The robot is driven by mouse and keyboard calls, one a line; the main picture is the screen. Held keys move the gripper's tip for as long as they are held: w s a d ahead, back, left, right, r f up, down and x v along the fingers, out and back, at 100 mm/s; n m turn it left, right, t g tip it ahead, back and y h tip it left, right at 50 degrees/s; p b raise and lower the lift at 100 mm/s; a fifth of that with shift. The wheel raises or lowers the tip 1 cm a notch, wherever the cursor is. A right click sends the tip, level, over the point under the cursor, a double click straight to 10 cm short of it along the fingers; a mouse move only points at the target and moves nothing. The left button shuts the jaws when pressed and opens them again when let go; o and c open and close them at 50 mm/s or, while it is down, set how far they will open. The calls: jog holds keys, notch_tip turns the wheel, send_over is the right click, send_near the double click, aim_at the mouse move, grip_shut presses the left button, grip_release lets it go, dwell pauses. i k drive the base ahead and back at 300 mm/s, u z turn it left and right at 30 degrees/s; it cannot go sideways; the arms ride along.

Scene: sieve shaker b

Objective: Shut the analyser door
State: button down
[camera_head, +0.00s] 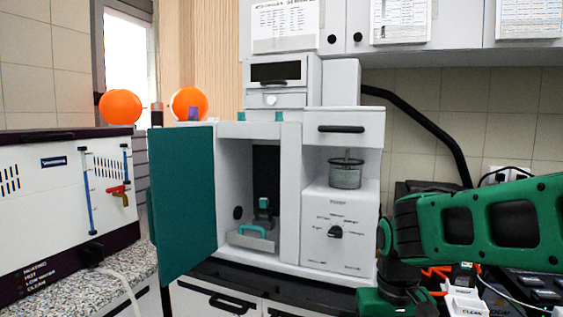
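The analyser (291,183) is a white cabinet on the counter in the head view. Its teal door (181,203) stands wide open, swung out from the left edge of the compartment. Inside the open compartment (235,170) are a dark panel and a grey tray (251,242) with a teal handle. My green and black arm reaches in from the right edge, apart from the door and to the right of the cabinet. My gripper's fingers are not in view.
A white and dark machine (62,195) with a hose stands at left, near the open door. Two orange balls (120,107) are behind. A sieve unit with a knob (335,232) is right of the compartment. Wall cupboards (350,45) hang above. Cluttered equipment (465,300) lies at lower right.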

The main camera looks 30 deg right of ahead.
aim_at(181, 196)
jog(key=z, duration=0.05)
jog(key=k, duration=0.55)
jog(key=u, duration=0.75)
jog(key=i, duration=1.4)
jog(key=z, duration=0.05)
